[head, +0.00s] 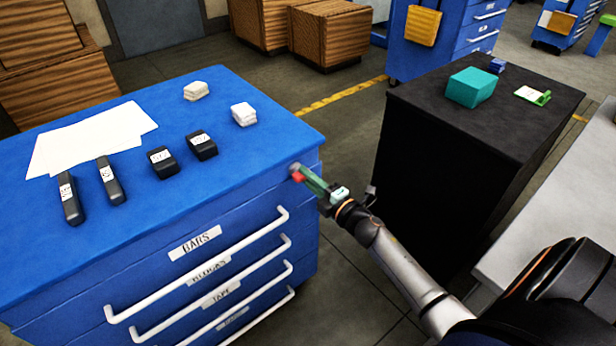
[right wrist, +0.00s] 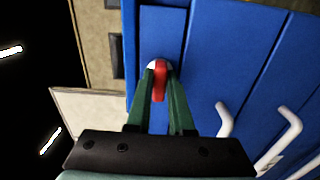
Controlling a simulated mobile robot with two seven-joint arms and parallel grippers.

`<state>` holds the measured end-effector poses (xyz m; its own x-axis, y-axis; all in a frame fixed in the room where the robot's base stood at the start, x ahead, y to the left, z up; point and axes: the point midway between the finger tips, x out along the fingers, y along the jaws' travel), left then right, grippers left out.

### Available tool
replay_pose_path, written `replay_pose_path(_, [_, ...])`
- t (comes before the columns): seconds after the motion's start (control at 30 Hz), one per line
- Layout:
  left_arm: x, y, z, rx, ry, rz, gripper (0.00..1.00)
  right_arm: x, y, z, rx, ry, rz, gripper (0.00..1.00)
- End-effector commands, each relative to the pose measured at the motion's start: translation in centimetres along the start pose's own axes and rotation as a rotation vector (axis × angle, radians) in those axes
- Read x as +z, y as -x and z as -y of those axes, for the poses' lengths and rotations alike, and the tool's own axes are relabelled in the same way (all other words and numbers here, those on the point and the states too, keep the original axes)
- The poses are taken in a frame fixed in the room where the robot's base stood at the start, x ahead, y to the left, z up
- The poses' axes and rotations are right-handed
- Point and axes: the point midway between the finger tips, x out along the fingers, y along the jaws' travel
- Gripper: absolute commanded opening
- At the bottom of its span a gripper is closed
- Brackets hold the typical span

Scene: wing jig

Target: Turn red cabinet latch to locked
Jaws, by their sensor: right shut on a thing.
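The red latch (right wrist: 159,82) sits on a round pale base on the blue cabinet's upper front corner. In the right wrist view its red handle lies between the green fingers of my right gripper (right wrist: 162,90), and it points toward the gripper's palm. In the head view the red latch (head: 297,177) shows at the tip of my right gripper (head: 302,176), at the right end of the cabinet (head: 250,190) front. The fingers are closed around the latch and partly hide it. My left gripper is not in view.
White drawer handles (head: 240,262) stick out from the cabinet front, left of the latch. Black bars and blocks, pale blocks and white sheets (head: 90,138) lie on the blue top. A black cabinet (head: 450,130) with a teal box (head: 471,87) stands to the right, across a gap of floor.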

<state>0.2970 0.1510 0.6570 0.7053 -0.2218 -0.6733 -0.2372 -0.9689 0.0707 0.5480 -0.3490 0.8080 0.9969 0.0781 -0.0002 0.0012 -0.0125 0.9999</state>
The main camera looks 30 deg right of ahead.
Motion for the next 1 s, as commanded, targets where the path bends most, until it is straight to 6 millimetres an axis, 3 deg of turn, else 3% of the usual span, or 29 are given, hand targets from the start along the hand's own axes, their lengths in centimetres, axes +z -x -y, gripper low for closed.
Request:
replay_pose_path(0.27, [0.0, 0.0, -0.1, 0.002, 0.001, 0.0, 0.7, 0.1, -0.1, -0.1, 0.003, -0.005, 0.002, 0.0])
replay_pose_path(0.3, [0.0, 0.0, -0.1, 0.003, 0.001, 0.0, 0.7, 0.1, -0.1, -0.2, 0.003, -0.005, 0.002, 0.22])
replay_pose_path(0.57, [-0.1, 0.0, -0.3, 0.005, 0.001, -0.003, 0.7, 0.0, 0.0, -0.1, 0.001, -0.003, 0.001, 0.5])
replay_pose_path(0.83, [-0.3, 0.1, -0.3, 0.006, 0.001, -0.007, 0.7, 0.0, 0.1, 0.0, 0.0, -0.003, 0.0, 0.5])
replay_pose_path(1.0, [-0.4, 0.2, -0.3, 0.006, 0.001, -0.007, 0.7, 0.0, 1.7, 0.1, -0.002, -0.003, 0.0, 0.5])
